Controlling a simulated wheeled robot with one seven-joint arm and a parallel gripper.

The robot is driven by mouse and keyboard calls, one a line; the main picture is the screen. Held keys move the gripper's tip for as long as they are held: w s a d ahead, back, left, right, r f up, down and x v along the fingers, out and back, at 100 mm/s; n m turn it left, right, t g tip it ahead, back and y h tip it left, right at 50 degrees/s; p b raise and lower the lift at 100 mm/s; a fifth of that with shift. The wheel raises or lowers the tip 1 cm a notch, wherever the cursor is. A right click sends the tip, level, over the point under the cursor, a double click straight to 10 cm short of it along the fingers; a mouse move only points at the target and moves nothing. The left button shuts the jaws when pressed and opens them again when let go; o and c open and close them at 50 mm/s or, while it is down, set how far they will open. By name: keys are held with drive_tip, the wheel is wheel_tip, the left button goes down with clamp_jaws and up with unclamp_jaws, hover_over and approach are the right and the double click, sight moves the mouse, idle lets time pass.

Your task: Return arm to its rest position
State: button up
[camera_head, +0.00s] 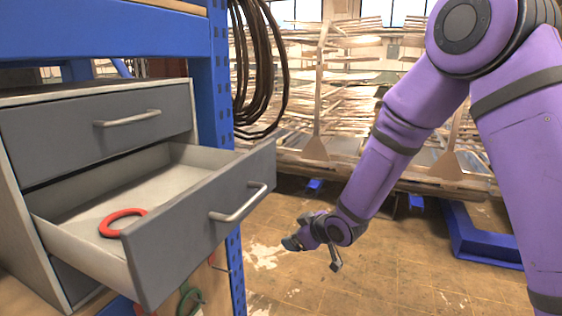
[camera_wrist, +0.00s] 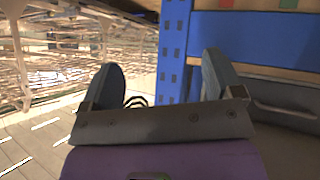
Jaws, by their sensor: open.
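My purple arm reaches down from the upper right in the head view. My gripper (camera_wrist: 160,88) shows in the wrist view with its two dark fingers spread wide apart and nothing between them. In the head view my gripper end (camera_head: 292,243) hangs over the floor, to the right of the open drawer and apart from it. The fingers are small there.
A grey cabinet's middle drawer (camera_head: 195,232) is pulled out, with a red ring (camera_head: 122,222) lying inside. The upper drawer (camera_head: 95,128) is closed. A blue post (camera_head: 215,100) stands beside the cabinet. Wooden racks (camera_head: 318,95) stand at the back.

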drive_tip(key=s+d+r+m+h, duration=0.3)
drive_tip(key=s+d+r, duration=0.2)
drive_tip(key=d+r, duration=0.45)
drive_tip(key=s+d+r+m+h, duration=0.3)
drive_tip(key=s+d+r, duration=0.3)
drive_tip(key=d+r, duration=0.35)
drive_tip(key=s+d+r+m+g, duration=0.1)
drive_tip(key=s+d+r+m, duration=0.1)
drive_tip(key=s, duration=0.9)
drive_tip(key=s+d+r+m+g+h, duration=0.1)
drive_tip(key=s+d+r+m+g, duration=0.1)
drive_tip(key=s, duration=1)
wheel_tip(320, 180, up, 2)
drive_tip(key=shift+d+r+m, duration=0.15)
drive_tip(key=shift+d+m, duration=0.45)
drive_tip(key=shift+d, duration=0.65)
drive_tip(key=shift+o, duration=0.2)
